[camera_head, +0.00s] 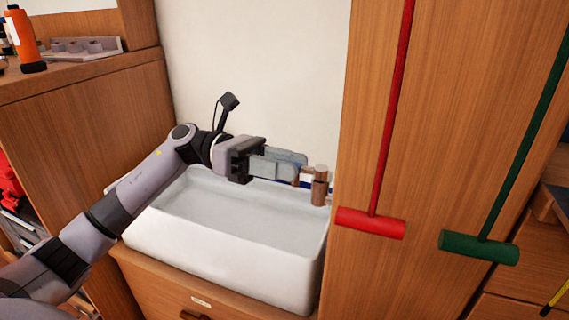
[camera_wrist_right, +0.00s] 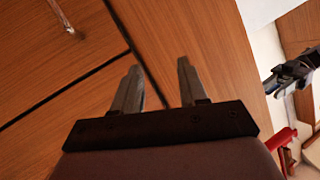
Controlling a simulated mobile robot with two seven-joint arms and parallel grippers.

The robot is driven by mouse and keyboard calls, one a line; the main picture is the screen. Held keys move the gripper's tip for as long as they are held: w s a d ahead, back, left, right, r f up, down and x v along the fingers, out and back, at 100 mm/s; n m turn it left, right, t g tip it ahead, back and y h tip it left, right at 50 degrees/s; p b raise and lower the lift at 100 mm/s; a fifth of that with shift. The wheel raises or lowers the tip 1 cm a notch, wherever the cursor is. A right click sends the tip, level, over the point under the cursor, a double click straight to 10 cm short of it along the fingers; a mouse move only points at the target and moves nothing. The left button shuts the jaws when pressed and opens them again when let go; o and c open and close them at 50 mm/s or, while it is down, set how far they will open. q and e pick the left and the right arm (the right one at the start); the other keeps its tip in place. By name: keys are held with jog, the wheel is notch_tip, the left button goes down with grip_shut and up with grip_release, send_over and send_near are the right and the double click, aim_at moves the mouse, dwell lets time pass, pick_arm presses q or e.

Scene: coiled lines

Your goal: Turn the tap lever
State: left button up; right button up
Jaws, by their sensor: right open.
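The copper-brown tap (camera_head: 320,188) stands at the right end of the white sink. A short copper piece with a blue part beside it, perhaps the lever, shows at the tap's left. My left gripper (camera_head: 300,168) reaches over the sink from the left, its grey fingers pointing right at that piece. The fingers overlap in this view and partly hide it, so I cannot tell their gap or whether they touch it. My right gripper (camera_wrist_right: 158,78) shows only in the right wrist view, with its fingers apart and nothing between them, in front of wooden panels.
The white sink (camera_head: 205,252) lies below my left arm. A wooden panel right of the tap has a red T-handled rod (camera_head: 371,222) and a green one (camera_head: 479,247) in front. An orange bottle (camera_head: 22,35) stands at upper left.

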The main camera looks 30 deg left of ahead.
pick_arm(q)
jog(key=s+a, duration=0.1)
jog(key=a, duration=0.6)
jog(key=shift+p, duration=0.35)
